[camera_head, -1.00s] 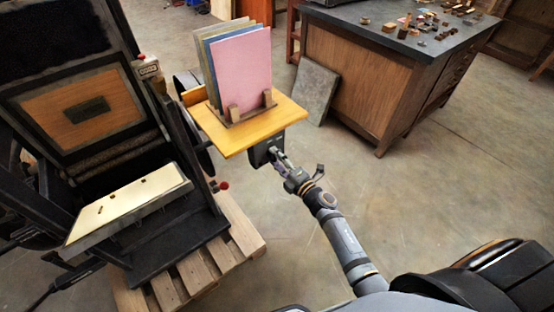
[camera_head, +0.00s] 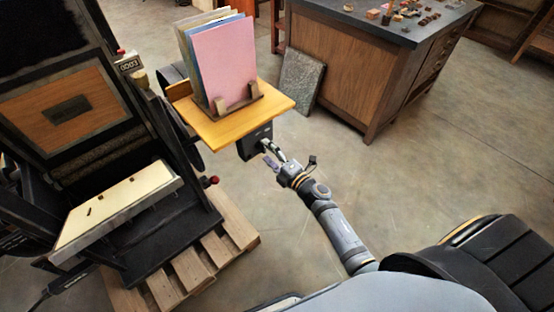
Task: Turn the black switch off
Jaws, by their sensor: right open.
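A black switch box (camera_head: 254,141) hangs under the front edge of the small yellow wooden shelf (camera_head: 262,107). Any lever or button on its face is too small to make out. My right gripper (camera_head: 271,156) is open, with its fingers just in front of and below the right side of the box. I cannot tell whether a fingertip touches the box. My left gripper is not in view.
The shelf carries a rack of coloured boards (camera_head: 224,62). A large black press (camera_head: 150,240) stands on a wooden pallet (camera_head: 216,250) at left. A wooden cabinet (camera_head: 335,72) and a leaning slab (camera_head: 300,82) are behind.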

